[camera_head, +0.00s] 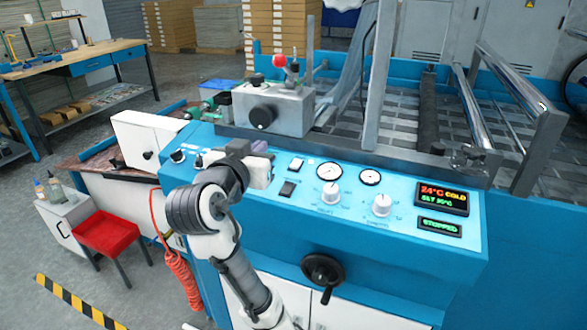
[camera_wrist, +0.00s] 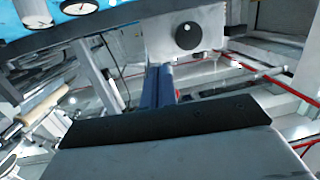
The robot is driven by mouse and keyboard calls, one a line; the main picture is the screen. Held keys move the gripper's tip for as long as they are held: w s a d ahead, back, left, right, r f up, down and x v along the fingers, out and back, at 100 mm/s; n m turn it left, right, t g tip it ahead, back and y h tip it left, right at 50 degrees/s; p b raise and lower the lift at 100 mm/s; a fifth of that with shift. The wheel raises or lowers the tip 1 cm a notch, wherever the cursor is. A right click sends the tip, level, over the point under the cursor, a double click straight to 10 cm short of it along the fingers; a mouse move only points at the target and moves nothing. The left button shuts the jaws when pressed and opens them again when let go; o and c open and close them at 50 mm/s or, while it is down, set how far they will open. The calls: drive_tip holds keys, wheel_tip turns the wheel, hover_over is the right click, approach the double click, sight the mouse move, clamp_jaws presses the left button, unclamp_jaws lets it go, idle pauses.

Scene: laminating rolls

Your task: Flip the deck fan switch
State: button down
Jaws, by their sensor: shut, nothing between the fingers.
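The blue control panel (camera_head: 400,218) runs across the front of the machine in the head view. A dark rocker switch (camera_head: 287,189) and a pale square switch (camera_head: 296,164) sit right of my gripper. A black knob (camera_head: 178,155) and a small switch (camera_head: 198,161) sit left of it. Labels are too small to read, so I cannot tell which is the deck fan switch. My gripper (camera_head: 250,147) is over the panel's upper left part and hides some of it.
A grey box with a black knob (camera_head: 262,116) stands behind my gripper; it shows in the wrist view too (camera_wrist: 188,36). Gauges (camera_head: 329,171), white dials (camera_head: 381,205), and lit displays (camera_head: 443,198) are to the right. A handwheel (camera_head: 323,271) sticks out below.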

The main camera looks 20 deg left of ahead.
drive_tip(key=shift+w+d+f+m+g+h, duration=0.2)
drive_tip(key=shift+d+f+m+g+h, duration=0.4)
drive_tip(key=shift+d+f+h, duration=0.45)
drive_tip(key=shift+d, duration=0.1)
drive_tip(key=p, duration=0.2)
hover_over(296, 164)
drive_tip(key=f+v, duration=0.1)
drive_tip(key=v, duration=0.2)
drive_tip(key=shift+f, duration=0.9)
wheel_tip(296, 164, down, 3)
drive_tip(key=shift+r, duration=0.2)
drive_tip(key=shift+f, duration=0.8)
